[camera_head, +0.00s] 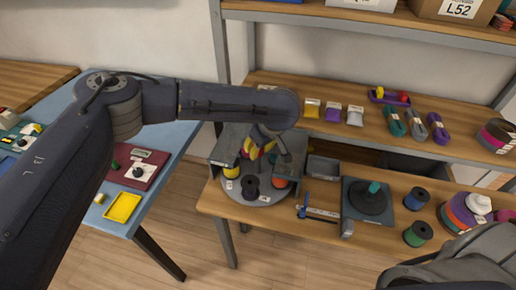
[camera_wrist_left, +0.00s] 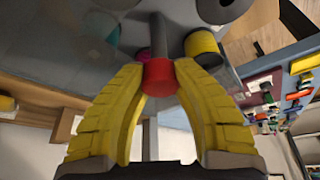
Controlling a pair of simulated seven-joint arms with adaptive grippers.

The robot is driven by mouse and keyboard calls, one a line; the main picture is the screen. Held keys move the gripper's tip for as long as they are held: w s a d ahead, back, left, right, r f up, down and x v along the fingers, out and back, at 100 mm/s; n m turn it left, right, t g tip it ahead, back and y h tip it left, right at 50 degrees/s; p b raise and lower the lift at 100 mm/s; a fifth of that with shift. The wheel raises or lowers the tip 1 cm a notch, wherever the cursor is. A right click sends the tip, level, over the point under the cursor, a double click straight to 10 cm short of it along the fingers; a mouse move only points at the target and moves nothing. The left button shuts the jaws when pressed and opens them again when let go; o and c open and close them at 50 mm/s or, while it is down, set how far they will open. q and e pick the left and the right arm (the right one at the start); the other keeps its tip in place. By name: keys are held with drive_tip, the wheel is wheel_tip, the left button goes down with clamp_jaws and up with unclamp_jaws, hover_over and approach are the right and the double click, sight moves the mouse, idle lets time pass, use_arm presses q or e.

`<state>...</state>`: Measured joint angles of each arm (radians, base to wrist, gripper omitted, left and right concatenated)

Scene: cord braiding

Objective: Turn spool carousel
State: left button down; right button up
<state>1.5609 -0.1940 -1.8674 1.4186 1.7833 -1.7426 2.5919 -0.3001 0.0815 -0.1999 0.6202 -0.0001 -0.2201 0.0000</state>
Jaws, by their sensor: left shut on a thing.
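The spool carousel (camera_head: 232,191) is a round grey disc at the left end of the wooden workbench. Yellow (camera_head: 231,171), black (camera_head: 250,188) and orange (camera_head: 280,181) spools stand around it. My left gripper (camera_head: 258,152) reaches over the disc's middle, and its arm hides part of the carousel. In the left wrist view, its yellow fingers (camera_wrist_left: 159,80) are shut on a red knob (camera_wrist_left: 159,76) at the end of a grey post (camera_wrist_left: 159,34). A yellow spool (camera_wrist_left: 203,45) is beside the post. My right gripper is out of view.
Grey panels flank the carousel. To its right are a grey tray (camera_head: 323,167), a blue-ended tool (camera_head: 320,213), a dark turntable (camera_head: 369,198) and loose spools (camera_head: 417,233). A shelf with yarn bundles (camera_head: 438,130) runs behind. A blue table (camera_head: 184,130) stands left, across a gap.

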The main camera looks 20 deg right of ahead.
use_arm(q)
drive_tip(key=shift+w+a+r, duration=0.1)
drive_tip(key=shift+w+a, duration=0.05)
drive_tip(key=shift+w, duration=0.15)
drive_tip(key=c, duration=1.2)
unclamp_jaws()
drive_tip(key=o, duration=0.3)
drive_tip(key=shift+s, duration=0.15)
drive_tip(key=v, duration=1.2)
